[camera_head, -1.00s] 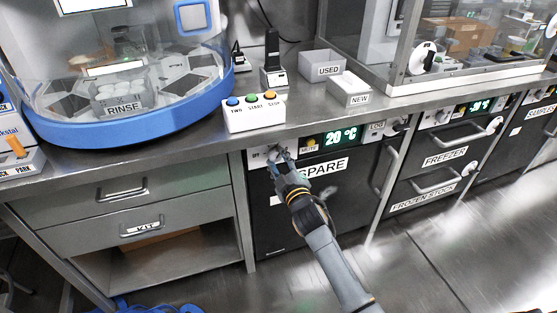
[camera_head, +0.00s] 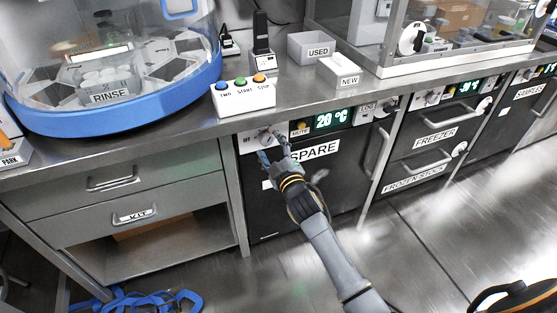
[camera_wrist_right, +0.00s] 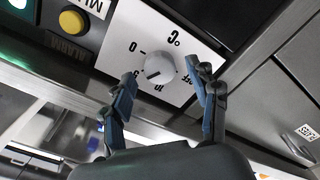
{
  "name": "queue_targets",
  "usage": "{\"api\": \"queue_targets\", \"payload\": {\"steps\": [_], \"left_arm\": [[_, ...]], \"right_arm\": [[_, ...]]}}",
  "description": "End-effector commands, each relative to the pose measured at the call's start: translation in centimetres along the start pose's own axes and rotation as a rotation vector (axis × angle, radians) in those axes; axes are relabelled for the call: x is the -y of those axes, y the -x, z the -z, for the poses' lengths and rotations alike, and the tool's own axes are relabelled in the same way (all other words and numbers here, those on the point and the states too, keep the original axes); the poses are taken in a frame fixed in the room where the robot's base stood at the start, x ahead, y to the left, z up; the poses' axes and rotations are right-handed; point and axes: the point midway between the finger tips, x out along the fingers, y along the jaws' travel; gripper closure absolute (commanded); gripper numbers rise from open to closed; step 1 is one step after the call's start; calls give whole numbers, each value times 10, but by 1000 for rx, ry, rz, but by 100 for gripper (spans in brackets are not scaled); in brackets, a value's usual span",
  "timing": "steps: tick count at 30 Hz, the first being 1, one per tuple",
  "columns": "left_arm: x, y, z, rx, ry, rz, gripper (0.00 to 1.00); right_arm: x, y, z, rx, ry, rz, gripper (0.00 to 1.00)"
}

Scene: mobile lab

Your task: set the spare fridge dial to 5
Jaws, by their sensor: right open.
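The spare fridge dial (camera_head: 265,137) is a light round knob on the white control panel, left of the green 20 °C display (camera_head: 331,119). It shows close up in the right wrist view (camera_wrist_right: 159,68) on a white plate with 0, 10 and °C marks, seen turned over. Its exact setting is hard to read. My right gripper (camera_head: 272,150) is at the panel, just below and in front of the dial. In the right wrist view its open blue fingers (camera_wrist_right: 164,80) lie to either side of the dial, apparently without gripping it.
A yellow mute/alarm button (camera_wrist_right: 72,21) sits beside the dial. The spare fridge door (camera_head: 330,178) is below, with a vertical handle (camera_head: 378,160). A three-button box (camera_head: 245,96) stands on the counter above. Drawers (camera_head: 115,185) are at left.

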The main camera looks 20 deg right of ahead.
Motion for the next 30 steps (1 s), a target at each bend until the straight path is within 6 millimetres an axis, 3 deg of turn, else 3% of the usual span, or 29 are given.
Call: {"api": "queue_targets", "payload": {"steps": [9,15,30], "left_arm": [[0,0,0,0,-1,0,36],[0,0,0,0,-1,0,36],[0,0,0,0,-1,0,36]], "right_arm": [[2,69,-1,3,-1,4,40],[1,98,-1,3,-1,3,40],[1,107,0,2,0,1,40]]}}
